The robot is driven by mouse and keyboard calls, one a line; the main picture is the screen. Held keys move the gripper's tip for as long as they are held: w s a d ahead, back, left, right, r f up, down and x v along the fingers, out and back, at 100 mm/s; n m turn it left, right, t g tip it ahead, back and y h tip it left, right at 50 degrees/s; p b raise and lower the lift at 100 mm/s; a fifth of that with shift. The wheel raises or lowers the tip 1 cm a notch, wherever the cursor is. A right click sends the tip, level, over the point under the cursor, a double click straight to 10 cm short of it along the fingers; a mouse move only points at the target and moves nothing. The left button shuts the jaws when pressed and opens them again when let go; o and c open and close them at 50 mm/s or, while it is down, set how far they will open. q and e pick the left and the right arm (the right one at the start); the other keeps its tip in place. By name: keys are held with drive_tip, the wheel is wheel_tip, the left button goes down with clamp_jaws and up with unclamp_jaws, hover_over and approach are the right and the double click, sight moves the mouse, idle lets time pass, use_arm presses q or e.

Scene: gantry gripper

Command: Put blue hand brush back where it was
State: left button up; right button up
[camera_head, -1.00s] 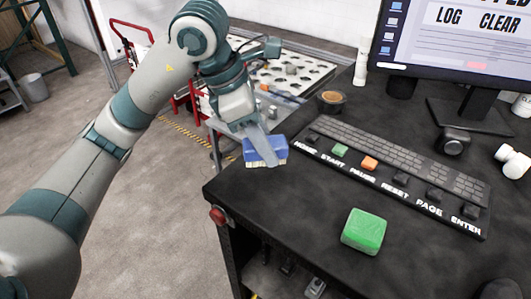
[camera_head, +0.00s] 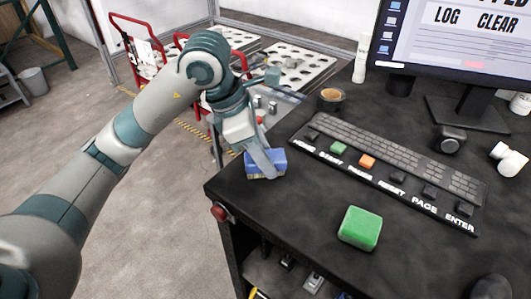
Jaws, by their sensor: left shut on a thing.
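My right gripper is not in view.
A keyboard with a labelled button strip (camera_head: 385,165) lies right of the brush. A green block (camera_head: 359,228) sits nearer the front. A tape roll (camera_head: 331,98) and a white bottle (camera_head: 361,62) stand behind. Bare desk lies between brush and green block.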

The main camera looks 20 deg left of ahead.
use_arm(q)
drive_tip(key=shift+f+b, duration=0.2)
drive_tip(key=shift+b, duration=0.1)
drive_tip(key=o, duration=1)
drive_tip(key=shift+r, duration=0.1)
